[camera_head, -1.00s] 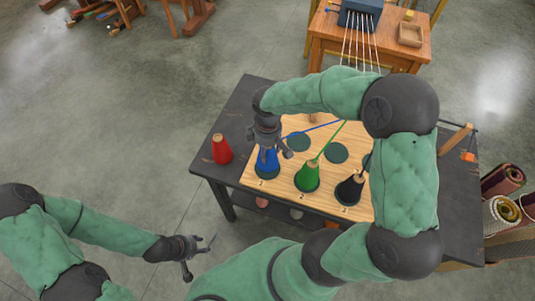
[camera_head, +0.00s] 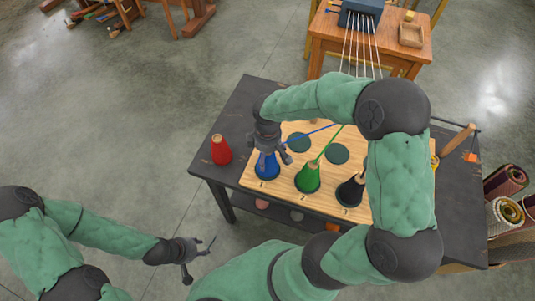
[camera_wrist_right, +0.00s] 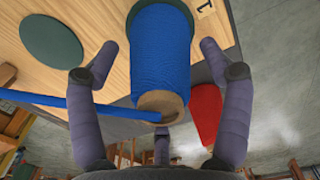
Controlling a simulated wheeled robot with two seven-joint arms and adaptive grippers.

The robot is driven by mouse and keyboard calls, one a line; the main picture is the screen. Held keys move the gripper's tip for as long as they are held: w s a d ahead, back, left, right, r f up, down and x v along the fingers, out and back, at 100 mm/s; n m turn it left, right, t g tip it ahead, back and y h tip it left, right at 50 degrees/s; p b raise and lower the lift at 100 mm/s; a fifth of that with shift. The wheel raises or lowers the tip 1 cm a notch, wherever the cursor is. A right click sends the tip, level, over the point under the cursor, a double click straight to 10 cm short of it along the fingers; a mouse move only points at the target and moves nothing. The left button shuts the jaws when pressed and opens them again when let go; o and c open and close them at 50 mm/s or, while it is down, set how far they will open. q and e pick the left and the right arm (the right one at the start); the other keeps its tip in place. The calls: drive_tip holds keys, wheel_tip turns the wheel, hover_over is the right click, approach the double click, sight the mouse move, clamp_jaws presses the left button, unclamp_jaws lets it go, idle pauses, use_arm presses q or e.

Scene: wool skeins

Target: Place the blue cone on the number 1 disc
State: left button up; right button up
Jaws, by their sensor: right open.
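The blue cone (camera_head: 267,167) stands upright at the front left of the light wooden board. It is on a dark green disc, whose edge (camera_wrist_right: 213,35) shows around its base beside a printed 1 (camera_wrist_right: 205,9) in the right wrist view. My right gripper (camera_head: 270,149) is over the cone's top, coming from above. In the right wrist view its fingers are spread on both sides of the cone (camera_wrist_right: 160,55), with gaps visible. A strand of blue yarn (camera_wrist_right: 60,100) runs from the cone's tip. My left gripper (camera_head: 200,247) is open and empty, off the table's front left.
A green cone (camera_head: 308,178) and a black cone (camera_head: 350,190) stand to the right on the board (camera_head: 280,193). A red cone (camera_head: 221,150) stands left on the dark table (camera_head: 237,110). Bare green discs (camera_head: 336,153) lie behind. Yarn strands run to the rear.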

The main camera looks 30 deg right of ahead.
wheel_tip(320, 180, up, 12)
drive_tip(key=p, duration=0.3)
drive_tip(key=shift+r, duration=0.15)
